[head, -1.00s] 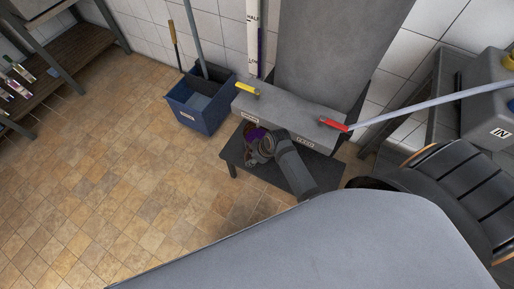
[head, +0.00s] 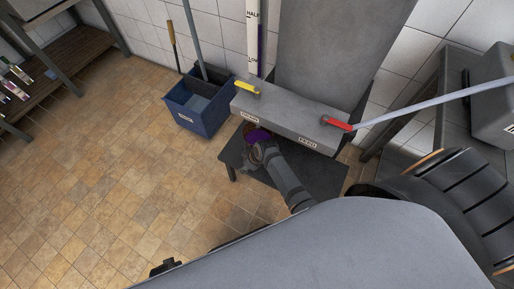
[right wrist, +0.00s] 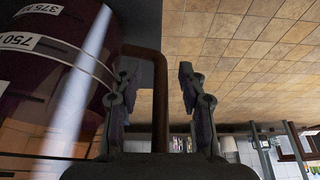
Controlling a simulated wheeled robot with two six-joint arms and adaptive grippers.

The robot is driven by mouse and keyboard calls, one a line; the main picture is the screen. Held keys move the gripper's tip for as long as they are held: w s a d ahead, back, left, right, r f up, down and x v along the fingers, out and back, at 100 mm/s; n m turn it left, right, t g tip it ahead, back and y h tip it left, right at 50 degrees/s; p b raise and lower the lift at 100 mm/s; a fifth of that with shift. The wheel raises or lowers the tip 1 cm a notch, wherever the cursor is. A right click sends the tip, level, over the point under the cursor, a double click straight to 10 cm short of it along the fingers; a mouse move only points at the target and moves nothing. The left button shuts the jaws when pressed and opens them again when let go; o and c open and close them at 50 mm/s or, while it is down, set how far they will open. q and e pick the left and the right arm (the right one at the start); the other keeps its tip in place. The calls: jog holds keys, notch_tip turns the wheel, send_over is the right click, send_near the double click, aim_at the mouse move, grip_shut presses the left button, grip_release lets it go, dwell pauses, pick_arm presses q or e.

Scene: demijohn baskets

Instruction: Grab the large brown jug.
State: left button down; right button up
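The jug (head: 257,135) stands on a low dark table under the grey tank's ledge. Its purple top shows in the head view; my right arm hides most of it. In the right wrist view the dark jug (right wrist: 35,75) fills the left side, with white labels reading 375 and 750. Its brown handle (right wrist: 160,100) stands out from the body. My right gripper (right wrist: 156,75) is open, its fingers on either side of the handle with a gap on the right. It also shows at the jug in the head view (head: 260,153). A dark part, possibly my left gripper (head: 165,268), peeks out at bottom left.
The low table (head: 320,178) has bare room on its right. The grey ledge (head: 285,118) above it carries a yellow tap handle (head: 247,87) and a red one (head: 337,124). A blue bucket (head: 197,104) stands left. A black slatted barrel-like thing (head: 465,190) is right. Floor at left is clear.

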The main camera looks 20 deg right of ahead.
jog(key=shift+s, duration=0.1)
grip_shut()
jog(key=shift+w+r, duration=0.15)
jog(key=shift+w, duration=0.05)
jog(key=shift+r, duration=0.15)
